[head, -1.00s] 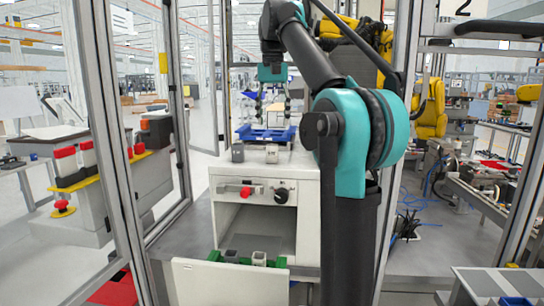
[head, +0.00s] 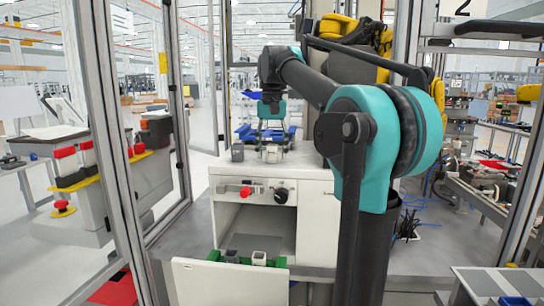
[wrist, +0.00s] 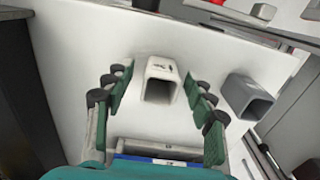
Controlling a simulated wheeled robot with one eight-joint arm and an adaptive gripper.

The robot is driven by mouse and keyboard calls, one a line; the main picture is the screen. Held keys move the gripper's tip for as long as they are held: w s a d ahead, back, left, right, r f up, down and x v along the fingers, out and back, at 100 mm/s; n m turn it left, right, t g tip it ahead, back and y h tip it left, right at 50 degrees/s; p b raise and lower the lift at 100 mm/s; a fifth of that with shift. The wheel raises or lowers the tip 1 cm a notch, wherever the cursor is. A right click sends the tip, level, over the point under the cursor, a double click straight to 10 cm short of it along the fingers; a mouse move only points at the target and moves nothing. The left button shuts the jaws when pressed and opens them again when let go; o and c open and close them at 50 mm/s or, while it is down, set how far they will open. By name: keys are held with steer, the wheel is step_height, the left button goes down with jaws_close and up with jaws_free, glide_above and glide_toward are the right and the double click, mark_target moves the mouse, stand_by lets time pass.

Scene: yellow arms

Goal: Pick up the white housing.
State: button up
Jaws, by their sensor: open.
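The white housing (wrist: 162,66), a hollow square block, sits on the white cabinet top and shows between my fingers in the wrist view. In the head view the white housing (head: 271,154) is small, at the front of the cabinet top. My gripper (wrist: 157,84) is open, with a green finger on either side of the housing and visible gaps to both. In the head view my gripper (head: 273,140) is low, just above or around the housing; the exact height is hard to tell.
A grey housing (wrist: 246,95) stands right of the white one in the wrist view. A blue tray (head: 245,133) lies behind on the cabinet top (head: 313,163). Below, an open drawer (head: 222,283) holds a grey housing (head: 232,256) and a white one (head: 259,257).

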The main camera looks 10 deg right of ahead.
steer(key=c, duration=1.1)
steer(key=shift+r, duration=0.15)
